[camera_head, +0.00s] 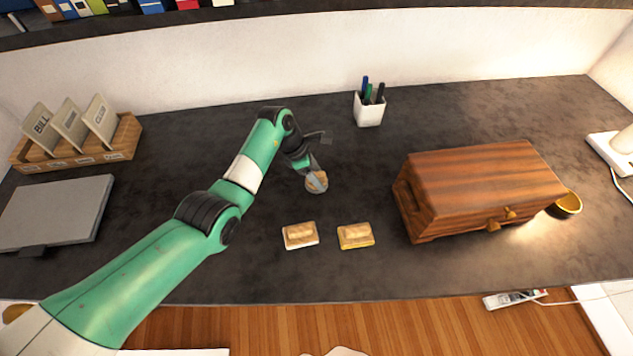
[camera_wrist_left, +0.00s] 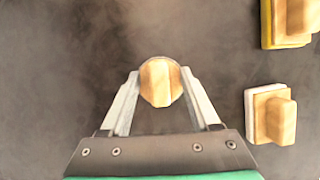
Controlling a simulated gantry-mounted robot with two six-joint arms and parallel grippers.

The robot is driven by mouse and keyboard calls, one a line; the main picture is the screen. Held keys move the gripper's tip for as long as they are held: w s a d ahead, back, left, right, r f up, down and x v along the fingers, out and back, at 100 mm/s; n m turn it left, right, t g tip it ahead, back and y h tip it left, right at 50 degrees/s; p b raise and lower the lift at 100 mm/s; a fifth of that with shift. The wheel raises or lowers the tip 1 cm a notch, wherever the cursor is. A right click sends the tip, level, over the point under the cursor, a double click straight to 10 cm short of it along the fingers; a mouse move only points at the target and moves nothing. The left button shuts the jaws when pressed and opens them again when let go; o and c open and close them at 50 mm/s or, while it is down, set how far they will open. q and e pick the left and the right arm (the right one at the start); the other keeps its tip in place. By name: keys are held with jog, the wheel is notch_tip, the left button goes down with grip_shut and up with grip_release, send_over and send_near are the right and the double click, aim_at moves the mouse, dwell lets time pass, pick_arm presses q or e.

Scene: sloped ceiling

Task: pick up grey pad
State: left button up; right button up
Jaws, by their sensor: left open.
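A small round pad with a wooden grip (camera_head: 317,183) and a greyish edge stands on the dark desk, left of centre. It is the likely grey pad; its underside is hidden. It also shows in the left wrist view (camera_wrist_left: 160,84). My left gripper (camera_head: 310,174) is open over it, also seen in the left wrist view (camera_wrist_left: 161,74). There the pad's grip appears between the two fingertips, with small gaps visible. I cannot tell whether they touch it. My right gripper is not in view.
A white-edged pad (camera_head: 300,236) and a yellow-edged pad (camera_head: 356,236) lie nearer the front. A wooden box (camera_head: 480,185) stands right, a pen cup (camera_head: 369,109) behind. A file rack (camera_head: 75,152) and grey flat case (camera_head: 55,210) are left. The desk around the round pad is clear.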

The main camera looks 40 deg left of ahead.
aim_at(323, 175)
pick_arm(q)
jog(key=shift+r, duration=0.1)
grip_shut()
jog(key=shift+r, duration=0.1)
dwell(0.3)
jog(key=shift+r, duration=0.25)
jog(key=r+p, duration=0.2)
jog(key=r, duration=0.1)
jog(key=shift+s+d+r, duration=0.2)
jog(key=shift+r, duration=0.1)
jog(key=s+d+r+p, duration=0.8)
jog(key=s+d+p, duration=0.1)
jog(key=shift+s+d+r+p, duration=0.15)
jog(key=shift+s+r+p, duration=0.15)
jog(key=shift+s+r, duration=0.05)
